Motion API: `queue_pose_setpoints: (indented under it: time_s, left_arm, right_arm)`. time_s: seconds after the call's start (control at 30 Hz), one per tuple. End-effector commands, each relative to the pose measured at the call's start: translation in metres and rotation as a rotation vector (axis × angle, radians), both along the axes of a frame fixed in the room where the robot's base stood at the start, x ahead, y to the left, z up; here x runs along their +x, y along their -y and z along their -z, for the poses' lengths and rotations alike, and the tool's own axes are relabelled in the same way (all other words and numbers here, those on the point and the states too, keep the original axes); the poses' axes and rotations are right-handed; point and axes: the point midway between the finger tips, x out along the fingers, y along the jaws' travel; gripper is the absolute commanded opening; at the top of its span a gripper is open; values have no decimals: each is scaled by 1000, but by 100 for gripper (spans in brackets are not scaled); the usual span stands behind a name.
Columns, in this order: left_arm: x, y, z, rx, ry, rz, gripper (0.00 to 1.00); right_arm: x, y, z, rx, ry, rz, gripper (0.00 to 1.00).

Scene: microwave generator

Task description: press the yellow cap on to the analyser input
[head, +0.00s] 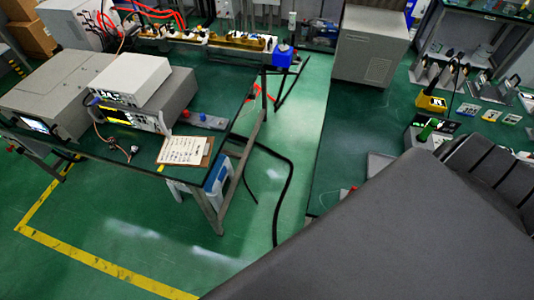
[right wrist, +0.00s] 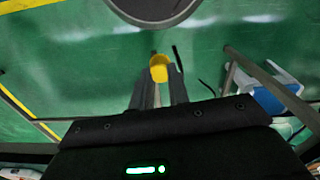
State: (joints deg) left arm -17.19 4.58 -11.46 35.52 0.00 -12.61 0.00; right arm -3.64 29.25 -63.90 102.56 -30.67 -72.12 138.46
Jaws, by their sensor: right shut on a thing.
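The yellow cap (right wrist: 159,68) is between the fingertips of my right gripper (right wrist: 158,84) in the right wrist view, over green floor. The gripper is shut on it. The right gripper and cap do not show in the head view. The analyser (head: 128,116) appears to be the instrument with the lit yellow screen on the left table in the head view. Its input is too small to make out. A white box (head: 132,78) sits on top of the instruments. My left gripper is in neither view.
A clipboard (head: 184,150) lies at the table's front right corner, near a loose cable (head: 130,150). A blue and white container (head: 217,180) stands under the table, also visible in the right wrist view (right wrist: 268,98). A black cable (head: 288,190) crosses the floor. Open floor lies in front.

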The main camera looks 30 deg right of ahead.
Motion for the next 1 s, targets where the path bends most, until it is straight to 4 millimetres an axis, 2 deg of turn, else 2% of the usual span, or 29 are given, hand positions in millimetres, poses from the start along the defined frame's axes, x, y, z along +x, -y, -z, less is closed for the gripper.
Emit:
queue_pose_setpoints:
  time_s: [0.03,0.1,0.23,0.6,0.77,1.0]
  left_arm:
    - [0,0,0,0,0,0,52]
    - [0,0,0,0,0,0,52]
    - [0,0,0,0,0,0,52]
    - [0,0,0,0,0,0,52]
    - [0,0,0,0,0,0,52]
    - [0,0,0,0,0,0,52]
  right_arm:
    - [14,-7,-4,4,6,-14,0]
    - [28,-14,-8,5,6,-38,0]
    - [48,-23,-16,4,5,-80,0]
    - [89,-42,-35,2,6,-182,0]
    - [99,-44,-40,-3,7,-209,0]
    - [152,-65,-63,26,26,-370,0]
